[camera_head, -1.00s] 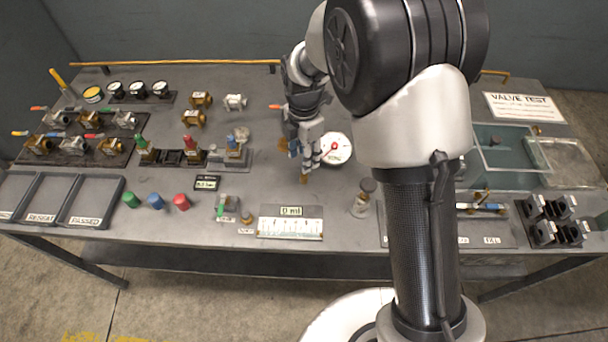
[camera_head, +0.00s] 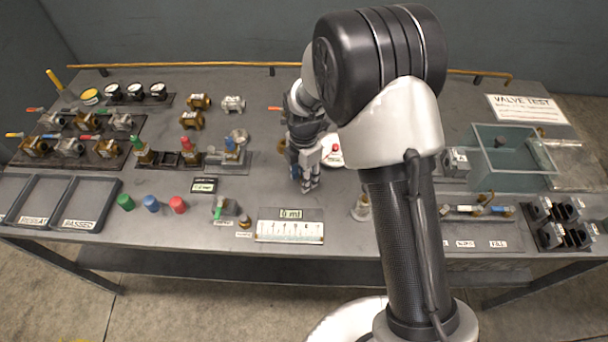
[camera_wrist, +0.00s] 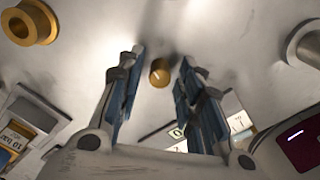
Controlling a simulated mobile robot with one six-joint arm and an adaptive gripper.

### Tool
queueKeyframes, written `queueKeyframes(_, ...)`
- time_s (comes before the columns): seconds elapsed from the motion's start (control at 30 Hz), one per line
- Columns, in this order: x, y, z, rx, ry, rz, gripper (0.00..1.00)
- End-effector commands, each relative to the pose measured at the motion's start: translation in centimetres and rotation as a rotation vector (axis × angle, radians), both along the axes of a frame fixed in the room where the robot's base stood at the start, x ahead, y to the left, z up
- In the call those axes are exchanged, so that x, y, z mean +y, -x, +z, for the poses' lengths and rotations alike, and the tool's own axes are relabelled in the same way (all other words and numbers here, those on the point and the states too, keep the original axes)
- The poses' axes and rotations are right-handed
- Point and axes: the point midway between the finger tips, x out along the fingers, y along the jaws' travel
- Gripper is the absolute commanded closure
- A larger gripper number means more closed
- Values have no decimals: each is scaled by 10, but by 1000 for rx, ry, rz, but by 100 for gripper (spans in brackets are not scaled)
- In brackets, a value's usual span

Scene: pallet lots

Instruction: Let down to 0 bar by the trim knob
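My gripper (camera_head: 308,187) hangs fingers-down over the middle of the bench. In the wrist view my gripper (camera_wrist: 162,95) is open, its blue-padded fingers apart. A small brass knob (camera_wrist: 160,72) with a pale index line shows in the gap between the fingers, beyond the tips and apparently untouched. In the head view a small brass knob (camera_head: 245,220) stands left of the white scale plate (camera_head: 290,231), with a small label before it. I cannot tell if both are the same knob.
A round white dial (camera_head: 333,150) is partly hidden behind my arm. Green, blue and red caps (camera_head: 151,203) stand left, near black trays (camera_head: 90,203). A clear tank (camera_head: 510,150) stands right. In the wrist view, a brass ring (camera_wrist: 30,20) and grey cylinder (camera_wrist: 305,45) flank the knob.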

Motion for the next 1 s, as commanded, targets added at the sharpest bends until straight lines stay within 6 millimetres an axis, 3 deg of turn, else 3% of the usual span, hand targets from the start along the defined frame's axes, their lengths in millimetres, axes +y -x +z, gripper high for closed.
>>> queueKeyframes(0.47,0,0,0,0,0,0,100)
queueKeyframes(1.0,0,0,1,0,0,-118,100)
